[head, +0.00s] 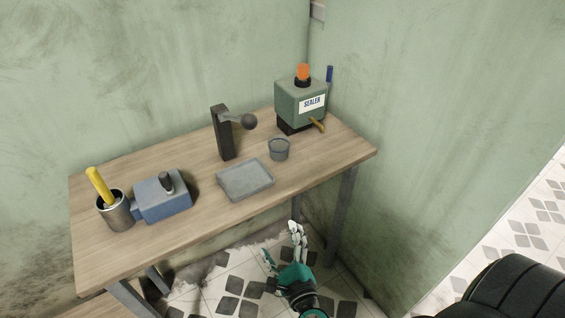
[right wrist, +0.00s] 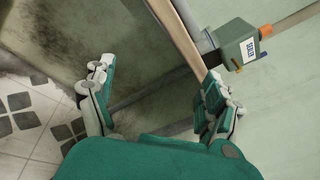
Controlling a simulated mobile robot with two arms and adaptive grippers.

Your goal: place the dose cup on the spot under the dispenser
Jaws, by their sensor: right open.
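The dose cup, a small grey cup (head: 279,150), stands upright on the wooden table, in front of and left of the dispenser. The dispenser is a green box (head: 289,99) labelled SEALER, with an orange cap and a brownish spout (head: 318,126) low at its front. It also shows in the right wrist view (right wrist: 238,50). I cannot make out a marked spot under the spout. My right gripper (head: 282,246) is open and empty, in front of the table's front edge and apart from the cup. Its fingers also show in the right wrist view (right wrist: 156,80). My left gripper is not in view.
On the table (head: 205,167) are a grey tray (head: 246,180), a dark post with a ball-ended arm (head: 222,135), a blue block (head: 163,200) and a metal pot (head: 116,214) with a yellow-handled tool. Walls close off the back and right. The table's front right corner is clear.

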